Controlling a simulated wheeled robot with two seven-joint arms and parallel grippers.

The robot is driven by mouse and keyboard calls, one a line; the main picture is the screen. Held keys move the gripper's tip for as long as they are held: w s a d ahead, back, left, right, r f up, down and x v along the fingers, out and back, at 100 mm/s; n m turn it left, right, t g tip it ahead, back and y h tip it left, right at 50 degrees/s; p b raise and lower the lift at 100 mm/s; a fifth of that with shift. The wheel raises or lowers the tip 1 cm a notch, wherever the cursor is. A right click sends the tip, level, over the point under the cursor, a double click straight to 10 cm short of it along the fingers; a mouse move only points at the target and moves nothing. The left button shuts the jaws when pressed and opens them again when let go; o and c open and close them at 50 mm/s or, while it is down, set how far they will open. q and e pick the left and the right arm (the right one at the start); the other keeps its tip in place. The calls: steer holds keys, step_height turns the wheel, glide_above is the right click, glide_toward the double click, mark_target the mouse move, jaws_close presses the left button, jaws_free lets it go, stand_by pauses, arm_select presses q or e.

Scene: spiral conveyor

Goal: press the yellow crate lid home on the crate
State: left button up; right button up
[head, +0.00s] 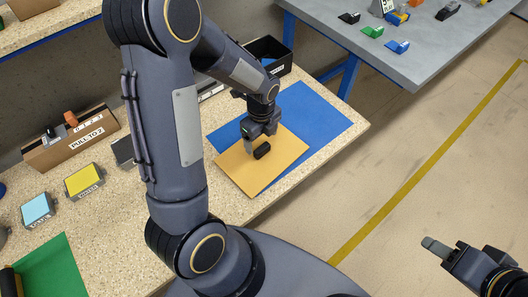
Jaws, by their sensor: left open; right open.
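A yellow lid (84,179) sits on top of a small grey crate (91,195) with a white label, at the left of the speckled bench. I cannot tell from here whether the lid sits flush. My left gripper (259,149) is open, well to the right of this crate, pointing down over a flat orange-yellow sheet. A small dark piece (263,151) shows at its fingertips; I cannot tell whether it is separate from the gripper. My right gripper (436,249) is open and empty over the floor at the lower right, away from the bench.
A cyan-topped box (38,209) stands left of the yellow-lidded crate. An open cardboard bin (70,147) and a black bin (268,51) stand behind. The orange-yellow sheet (287,147) lies on a blue mat (325,115). A grey table (440,50) holds several small parts.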

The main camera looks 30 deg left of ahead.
mark_target(262, 148)
arm_select(q)
step_height(262, 148, down, 4)
steer(key=shift+d+f, duration=0.1)
steer(key=c, duration=1.4)
steer(key=shift+c, duration=0.2)
steer(key=shift+r, duration=0.2)
arm_select(e)
steer(key=shift+r, duration=0.15)
